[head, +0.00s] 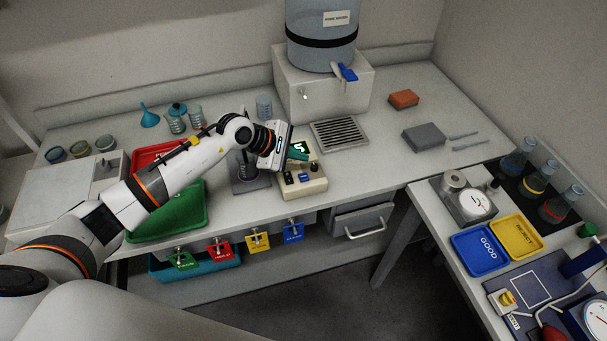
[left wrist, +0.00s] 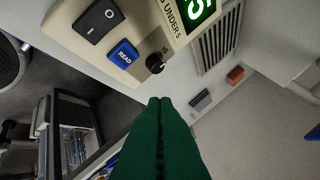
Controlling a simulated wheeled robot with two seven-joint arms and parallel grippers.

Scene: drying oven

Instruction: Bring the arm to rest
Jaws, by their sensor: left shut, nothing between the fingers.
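My left arm reaches in from the left in the head view, over the bench. Its gripper (head: 297,152) is beside and above the beige meter (head: 302,183) with the green display. In the left wrist view the two green fingers (left wrist: 160,102) are closed together with nothing between them. That view also shows the meter's black switch (left wrist: 99,20), blue READ button (left wrist: 123,54) and dark knob (left wrist: 155,63) close by. I cannot tell whether the fingers touch the meter. My right gripper is in neither view.
A red tray (head: 150,158) and a green tray (head: 180,218) lie under my left arm. A metal grille (head: 339,134) and a large water container (head: 321,30) stand behind the meter. A side table at right holds blue (head: 479,250) and yellow (head: 516,238) trays. The bench right of the grille is partly clear.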

